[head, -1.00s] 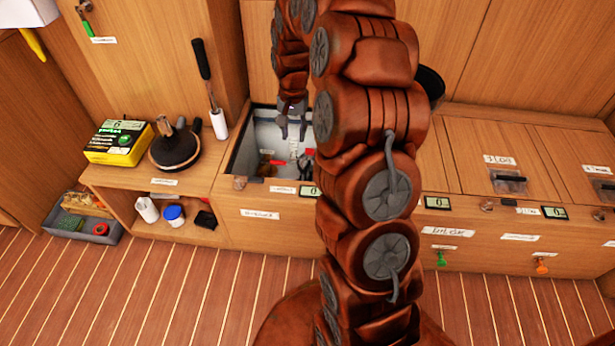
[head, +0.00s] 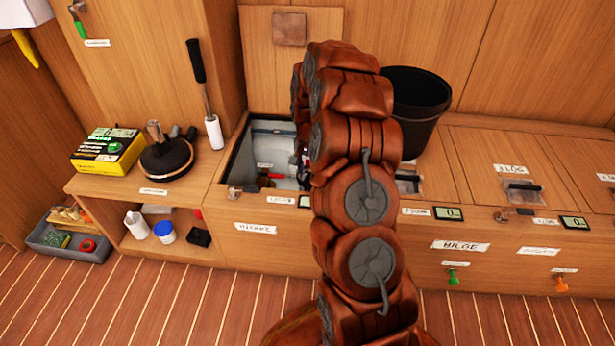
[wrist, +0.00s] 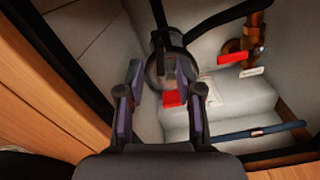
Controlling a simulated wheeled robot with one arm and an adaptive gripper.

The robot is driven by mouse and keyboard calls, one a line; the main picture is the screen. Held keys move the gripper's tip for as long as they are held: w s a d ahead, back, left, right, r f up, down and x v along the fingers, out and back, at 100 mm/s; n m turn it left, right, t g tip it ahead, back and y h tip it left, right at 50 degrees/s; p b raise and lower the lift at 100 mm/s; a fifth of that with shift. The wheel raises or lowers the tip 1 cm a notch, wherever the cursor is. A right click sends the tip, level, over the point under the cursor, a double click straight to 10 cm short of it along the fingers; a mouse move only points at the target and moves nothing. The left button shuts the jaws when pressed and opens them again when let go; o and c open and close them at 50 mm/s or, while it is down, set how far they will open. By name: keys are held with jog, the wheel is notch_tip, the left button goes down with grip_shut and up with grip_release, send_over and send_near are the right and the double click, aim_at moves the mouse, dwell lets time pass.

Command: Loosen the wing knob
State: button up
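In the wrist view, a dark grey round fitting (wrist: 166,62) with black hoses stands inside the open locker. I cannot make out the wing knob as a separate shape on it. My gripper (wrist: 160,80) is above the locker floor, its two fingers spread apart with the fitting beyond and between the fingertips. I see no clear contact. In the head view my arm hides my gripper and the fitting.
The open locker (head: 231,172) has wooden edges. A brass valve with a red handle (wrist: 240,57) is at upper right, a blue bar (wrist: 250,132) at lower right. A red patch (wrist: 172,98) lies below the fitting. A black bucket (head: 415,105) stands right of my arm.

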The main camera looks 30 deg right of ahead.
aim_at(308, 184)
notch_tip(308, 184, down, 2)
jog(key=shift+f, duration=0.1)
grip_shut()
dwell(0.5)
